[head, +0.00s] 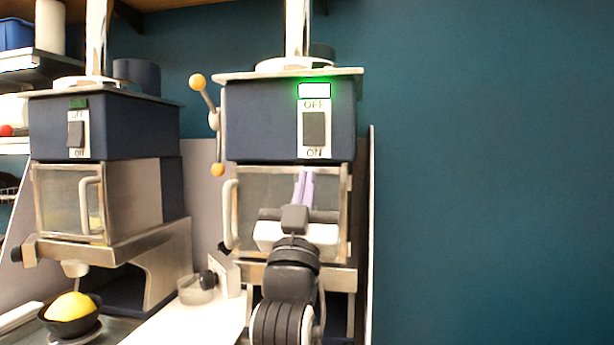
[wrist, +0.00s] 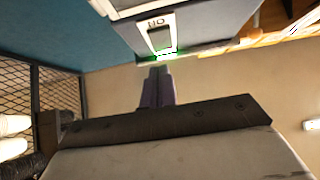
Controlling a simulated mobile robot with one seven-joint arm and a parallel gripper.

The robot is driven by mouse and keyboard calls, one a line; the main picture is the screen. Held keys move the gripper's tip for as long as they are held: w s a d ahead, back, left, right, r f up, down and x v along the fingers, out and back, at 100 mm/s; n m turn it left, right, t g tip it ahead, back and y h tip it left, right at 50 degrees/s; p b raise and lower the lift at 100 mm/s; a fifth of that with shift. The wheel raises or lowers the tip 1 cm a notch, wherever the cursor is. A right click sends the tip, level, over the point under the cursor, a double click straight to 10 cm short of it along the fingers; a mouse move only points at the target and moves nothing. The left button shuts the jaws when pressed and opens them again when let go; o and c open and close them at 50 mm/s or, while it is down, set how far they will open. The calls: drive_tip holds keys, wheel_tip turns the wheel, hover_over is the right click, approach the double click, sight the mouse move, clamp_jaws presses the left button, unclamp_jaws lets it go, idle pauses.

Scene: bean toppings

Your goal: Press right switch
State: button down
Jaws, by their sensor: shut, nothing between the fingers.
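The right switch (head: 314,129) is a dark rocker on a white plate, with OFF above it and ON below, on the front of the right dark blue machine (head: 270,110). The indicator light (head: 314,90) above it glows green. In the wrist view, the switch (wrist: 161,38) appears upside down near the top. My gripper (head: 304,187) is shut and empty, its purple fingers pointing up, just below the switch plate in the head view. In the wrist view, the fingertips (wrist: 157,74) appear close to the plate's green-lit end. I cannot tell whether they touch anything.
A similar machine (head: 90,125) stands at left with its own switch (head: 75,134) and an unlit indicator. A black bowl with yellow contents (head: 72,307) sits beneath it. A lever with orange knobs (head: 215,120) sticks out left of the right machine. Open space lies to the right.

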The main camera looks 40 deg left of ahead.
drive_tip(key=b+v, duration=0.1)
drive_tip(key=v, duration=0.3)
drive_tip(key=shift+w+f, duration=0.1)
drive_tip(key=shift+f, duration=0.05)
idle(0.4)
